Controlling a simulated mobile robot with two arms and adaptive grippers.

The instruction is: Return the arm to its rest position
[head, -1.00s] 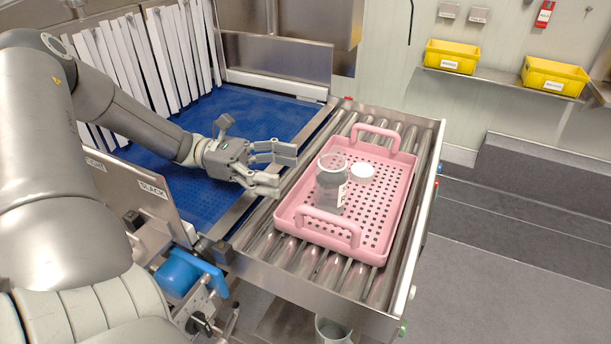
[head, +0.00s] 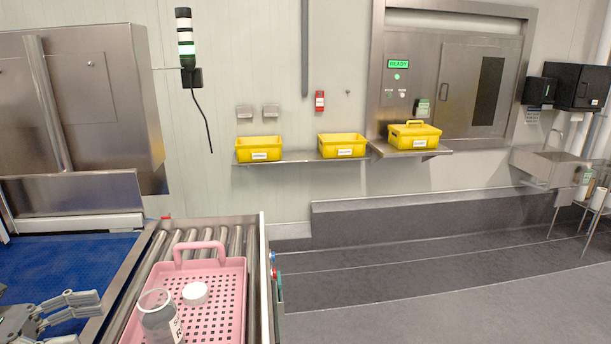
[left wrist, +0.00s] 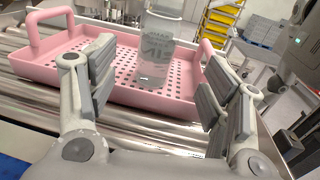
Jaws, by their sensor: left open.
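My left gripper (head: 78,318) is at the lower left of the head view, over the edge of the blue belt and to the left of the pink tray (head: 238,300). In the left wrist view its two fingers (left wrist: 155,95) are spread wide with nothing between them. Beyond them stands a clear jar (left wrist: 157,45) with a label, upright in the pink tray. The jar (head: 159,320) also shows in the head view, next to a white round lid (head: 195,293) lying in the tray. My right gripper is in neither view.
The tray rests on a roller conveyor (head: 232,238) beside the blue belt (head: 70,265). Yellow bins (head: 258,149) stand on a wall shelf behind. A steel hatch (head: 455,85) with a green READY display is at the back. The grey floor (head: 400,315) at right is clear.

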